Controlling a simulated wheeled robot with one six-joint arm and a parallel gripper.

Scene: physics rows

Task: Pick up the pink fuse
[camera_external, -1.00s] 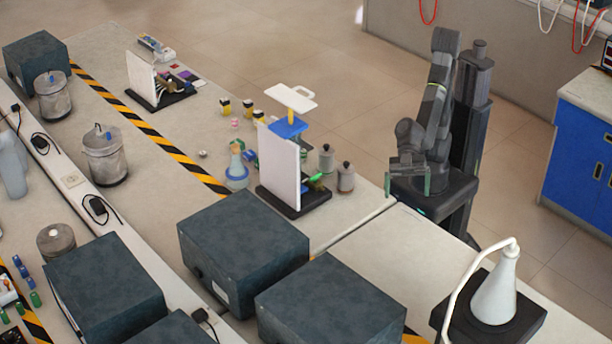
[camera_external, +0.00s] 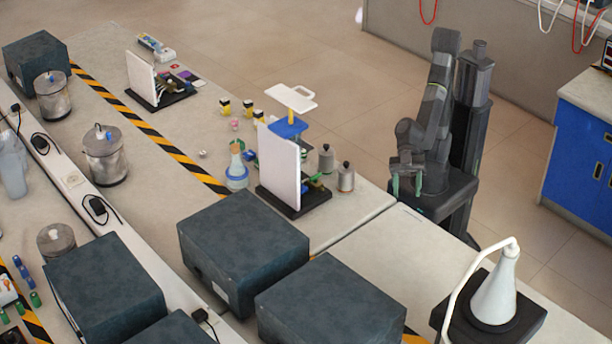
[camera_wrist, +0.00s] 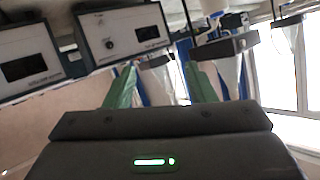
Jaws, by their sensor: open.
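A small pink piece (camera_external: 235,124), probably the pink fuse, lies on the far bench near several yellow-and-black blocks. It is too small to make out its shape. A tiny pale pinkish item (camera_external: 202,154) lies nearer the striped tape, and I cannot tell what it is. My gripper (camera_external: 407,185) hangs beside my column at the right end of the bench, well away from both pieces. Its green fingers are apart with nothing between them. In the wrist view my gripper (camera_wrist: 160,88) is also open and empty, and no pink fuse shows there.
A white upright panel (camera_external: 279,168) on a black base and two grey bottles (camera_external: 345,177) stand between my gripper and the pink piece. Large dark boxes (camera_external: 243,245) fill the front.

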